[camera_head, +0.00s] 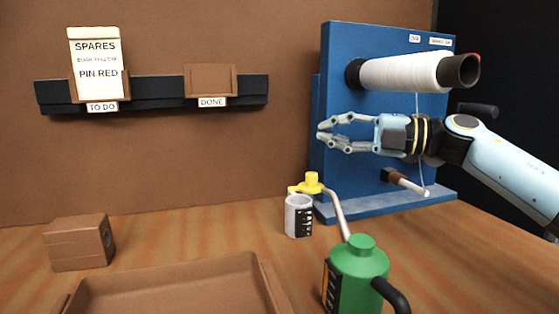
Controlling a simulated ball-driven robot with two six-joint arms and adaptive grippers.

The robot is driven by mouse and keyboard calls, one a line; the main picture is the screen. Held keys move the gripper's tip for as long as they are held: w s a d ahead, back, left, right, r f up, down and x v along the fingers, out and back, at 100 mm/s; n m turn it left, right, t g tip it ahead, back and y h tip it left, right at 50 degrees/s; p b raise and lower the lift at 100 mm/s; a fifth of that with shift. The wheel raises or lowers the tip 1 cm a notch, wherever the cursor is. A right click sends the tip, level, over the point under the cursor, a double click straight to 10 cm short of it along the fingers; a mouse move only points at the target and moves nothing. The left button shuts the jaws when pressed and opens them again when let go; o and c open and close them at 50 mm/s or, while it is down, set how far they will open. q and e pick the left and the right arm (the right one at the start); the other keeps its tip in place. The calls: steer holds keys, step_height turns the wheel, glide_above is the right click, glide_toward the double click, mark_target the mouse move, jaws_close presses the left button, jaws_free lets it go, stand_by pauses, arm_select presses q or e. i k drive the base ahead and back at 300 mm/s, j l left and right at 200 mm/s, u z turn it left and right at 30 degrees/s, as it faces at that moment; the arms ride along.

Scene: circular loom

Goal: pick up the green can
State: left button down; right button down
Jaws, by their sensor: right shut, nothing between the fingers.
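The green can (358,268) stands on the wooden table at the lower right, its lower end cut off by the picture's edge. It has a grey spout (337,216) rising to the upper left, a black handle (396,296) on the right and a dark marked strip on its left side. My right gripper (322,138) is up and behind the can, in front of the blue loom board. My left gripper is not in view.
A white cup (299,217) with a yellow piece (312,183) above it stands behind the can. A brown tray (170,276) is at the front, with a small brown box (80,243) to its left. The blue loom board (335,70) carries a white thread spool (405,72).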

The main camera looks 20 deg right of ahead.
mark_target(356, 271)
steer(key=k, duration=1.5)
